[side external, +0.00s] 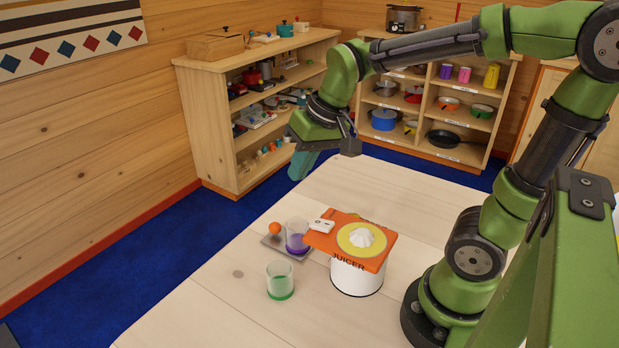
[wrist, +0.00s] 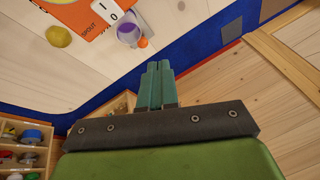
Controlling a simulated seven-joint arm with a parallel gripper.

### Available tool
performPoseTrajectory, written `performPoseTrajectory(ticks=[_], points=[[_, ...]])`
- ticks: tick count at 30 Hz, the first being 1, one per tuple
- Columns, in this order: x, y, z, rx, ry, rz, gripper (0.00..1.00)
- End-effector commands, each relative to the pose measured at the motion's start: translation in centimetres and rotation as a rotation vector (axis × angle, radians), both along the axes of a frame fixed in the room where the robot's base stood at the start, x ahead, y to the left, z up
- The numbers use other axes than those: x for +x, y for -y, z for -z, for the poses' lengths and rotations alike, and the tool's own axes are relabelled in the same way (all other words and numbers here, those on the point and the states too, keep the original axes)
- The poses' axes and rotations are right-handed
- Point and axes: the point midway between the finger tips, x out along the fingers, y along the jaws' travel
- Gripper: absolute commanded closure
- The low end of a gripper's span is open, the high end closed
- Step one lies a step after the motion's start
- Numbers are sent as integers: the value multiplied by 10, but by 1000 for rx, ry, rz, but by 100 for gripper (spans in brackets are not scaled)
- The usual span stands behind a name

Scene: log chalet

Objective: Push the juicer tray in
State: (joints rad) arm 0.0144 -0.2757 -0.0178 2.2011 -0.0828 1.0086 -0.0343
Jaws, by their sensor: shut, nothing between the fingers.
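The juicer (side external: 356,280) stands on the pale table, with a white base and an orange top bearing a yellow disc and white reamer. Its grey tray (side external: 271,243) sticks out to the left, low at the table. A clear cup with purple (side external: 297,242) and an orange ball (side external: 274,229) appear to be on the tray. In the wrist view, the juicer's orange top (wrist: 97,18), the purple cup (wrist: 129,33) and the orange ball (wrist: 143,43) lie beyond my fingers. My gripper (side external: 301,166) is shut and empty, high above the table's far edge, apart from the tray.
A green-bottomed clear cup (side external: 280,280) stands on the table in front of the tray. A yellow round thing (wrist: 58,36) shows beside the juicer in the wrist view. Wooden shelves (side external: 215,120) with toys stand behind. The table left of the tray is clear.

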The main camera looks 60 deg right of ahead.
Motion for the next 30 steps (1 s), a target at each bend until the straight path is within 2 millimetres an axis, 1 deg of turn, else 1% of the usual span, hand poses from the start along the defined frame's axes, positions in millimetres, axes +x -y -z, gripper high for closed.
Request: performPoseTrajectory(ticks=[1,5,9,11,15,18,21,23,25,27,30], points=[[19,4,4,-11,-48,-8,100],[61,14,16,-39,-161,-39,100],[104,28,37,-71,-286,-74,100],[122,33,48,-83,-339,-90,100],[159,47,78,-109,-461,-126,100],[180,54,99,-122,-542,-151,100],[194,58,111,-128,-598,-170,100],[200,58,110,-126,-616,-179,100],[205,57,101,-122,-619,-187,100],[205,54,87,-114,-615,-197,100],[199,51,87,-94,-641,-213,100]])
